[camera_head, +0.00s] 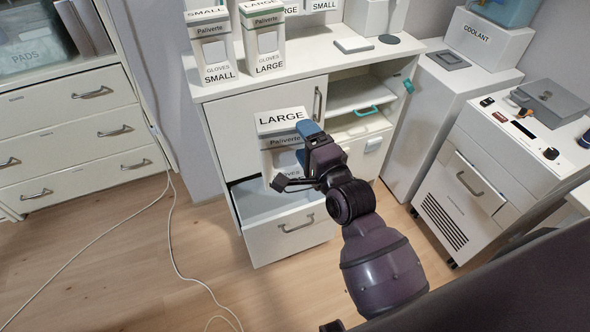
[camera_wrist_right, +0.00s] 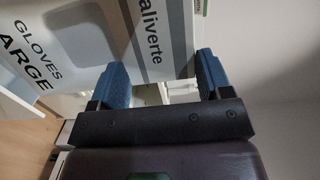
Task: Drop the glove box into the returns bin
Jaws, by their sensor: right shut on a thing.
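A white glove box labelled LARGE and Paliverte (camera_head: 281,122) is in my right gripper (camera_head: 299,160) in the head view, above an open drawer (camera_head: 291,235). The gripper and arm hide part of its front. In the right wrist view, the box (camera_wrist_right: 95,40) lies between the two blue fingers (camera_wrist_right: 165,82). No container marked as a returns bin can be made out. My left gripper is not in view.
More glove boxes, SMALL (camera_head: 214,52) and LARGE (camera_head: 263,45), stand on the cabinet top. A shelf compartment with a teal handle (camera_head: 366,112) is right of the held box. A wheeled machine (camera_head: 490,180) stands at right. A cable (camera_head: 172,235) crosses the floor.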

